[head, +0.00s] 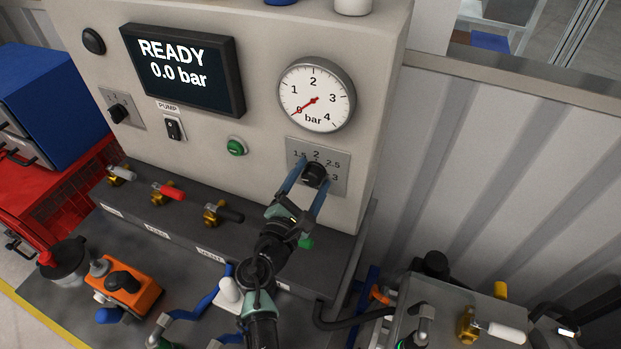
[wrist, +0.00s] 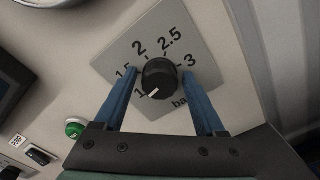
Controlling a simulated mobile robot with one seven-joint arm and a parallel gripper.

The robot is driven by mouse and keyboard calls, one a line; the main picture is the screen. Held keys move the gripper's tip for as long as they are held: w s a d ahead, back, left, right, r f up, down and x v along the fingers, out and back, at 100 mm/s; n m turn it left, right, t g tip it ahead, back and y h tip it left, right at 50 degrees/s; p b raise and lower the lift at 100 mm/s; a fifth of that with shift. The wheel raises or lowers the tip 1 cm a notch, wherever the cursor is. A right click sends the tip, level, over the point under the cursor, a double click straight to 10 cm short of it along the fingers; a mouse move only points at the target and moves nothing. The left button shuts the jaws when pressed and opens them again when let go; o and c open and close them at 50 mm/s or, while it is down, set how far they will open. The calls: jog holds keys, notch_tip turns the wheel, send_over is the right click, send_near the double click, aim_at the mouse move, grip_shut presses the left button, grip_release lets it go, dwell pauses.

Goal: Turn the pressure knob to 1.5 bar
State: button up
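The pressure knob (head: 315,174) is a round black knob on a grey scale plate marked 1 to 3 bar, on the pale panel below the gauge. In the wrist view the knob (wrist: 160,76) has a white mark pointing to the lower left, near the 1. My gripper (head: 316,166) reaches up to the plate with its blue fingers on either side of the knob. In the wrist view my gripper (wrist: 160,72) is open, with narrow gaps seeming to show beside the knob; contact is unclear. The gauge (head: 316,95) needle points at 0.
The display (head: 184,68) reads READY and 0.0 bar. A pump switch (head: 173,129), a green button (head: 236,146) and another black knob (head: 119,113) are on the panel to the left. Several valves with coloured handles, such as the red one (head: 168,192), line the ledge below.

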grip_shut()
jog(key=shift+f, duration=0.1)
jog(key=shift+f+m+b, duration=0.15)
jog(key=shift+m+b, duration=0.45)
jog(key=shift+b, duration=0.25)
jog(key=m+b, duration=0.3)
jog(key=shift+f+b, duration=0.15)
jog(key=shift+b, duration=0.2)
jog(key=m+b, duration=0.4)
jog(key=shift+b, duration=0.3)
jog(key=shift+m+b, duration=0.45)
jog(key=shift+m, duration=0.25)
jog(key=shift+r, duration=0.2)
